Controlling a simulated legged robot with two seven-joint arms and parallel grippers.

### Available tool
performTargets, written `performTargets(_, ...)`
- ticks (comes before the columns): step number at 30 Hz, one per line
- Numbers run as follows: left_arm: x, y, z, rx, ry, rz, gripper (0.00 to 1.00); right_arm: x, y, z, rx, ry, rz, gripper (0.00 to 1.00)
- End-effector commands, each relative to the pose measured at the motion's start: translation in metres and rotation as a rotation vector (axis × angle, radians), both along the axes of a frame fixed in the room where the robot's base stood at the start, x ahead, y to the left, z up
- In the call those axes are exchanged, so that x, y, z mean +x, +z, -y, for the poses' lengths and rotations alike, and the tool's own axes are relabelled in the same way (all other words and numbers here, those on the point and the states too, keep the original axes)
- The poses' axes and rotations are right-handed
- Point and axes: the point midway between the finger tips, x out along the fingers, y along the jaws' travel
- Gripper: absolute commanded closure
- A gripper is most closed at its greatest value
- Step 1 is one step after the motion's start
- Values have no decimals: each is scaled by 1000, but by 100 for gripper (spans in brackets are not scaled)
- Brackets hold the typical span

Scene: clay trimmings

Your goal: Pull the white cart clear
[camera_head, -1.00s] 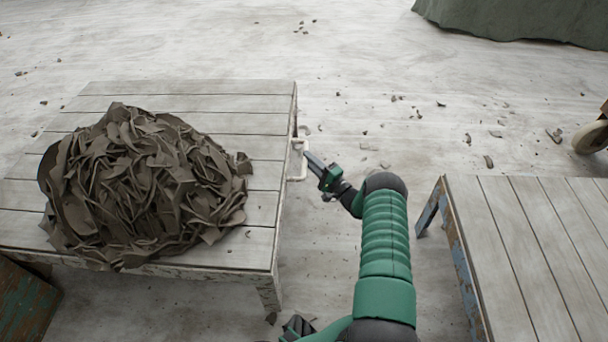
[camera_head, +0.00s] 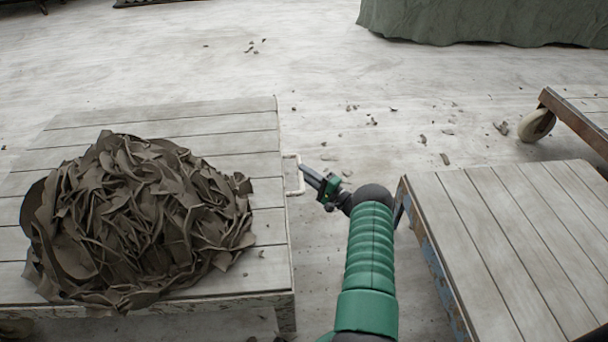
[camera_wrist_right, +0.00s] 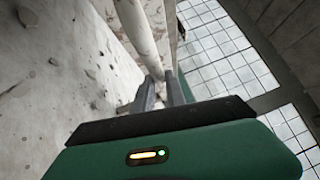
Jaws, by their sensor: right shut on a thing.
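The white cart (camera_head: 225,112) has a pale, worn plank top and stands at the left of the head view. A large heap of grey-brown clay trimmings (camera_head: 140,215) lies on it. A white handle (camera_head: 299,175) sticks out from its right edge. My right gripper (camera_head: 308,172) is shut on this handle. In the right wrist view the two fingers (camera_wrist_right: 160,92) close on the pale handle bar (camera_wrist_right: 134,28). The exact contact is partly hidden by the gripper. My left gripper is not seen.
A second plank-topped platform (camera_head: 510,235) with a blue side stands close at the right of my right arm. Behind it is another platform with a caster wheel (camera_head: 536,124). A green draped shape (camera_head: 480,22) stands at the back. Scattered clay bits (camera_head: 443,158) lie on the open floor.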

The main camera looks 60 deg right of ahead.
Motion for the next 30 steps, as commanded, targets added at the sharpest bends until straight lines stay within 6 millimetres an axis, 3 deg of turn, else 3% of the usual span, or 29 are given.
performTargets(1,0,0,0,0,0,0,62,-1,0,-3,2,9,2,81)
performTargets(6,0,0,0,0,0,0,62,0,-1,-2,2,6,1,62)
performTargets(17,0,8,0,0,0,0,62,-8,0,-1,4,3,-1,62)
performTargets(24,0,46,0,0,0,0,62,-63,-4,-6,5,1,-4,62)
performTargets(30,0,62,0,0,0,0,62,-106,-14,-11,5,3,-2,62)
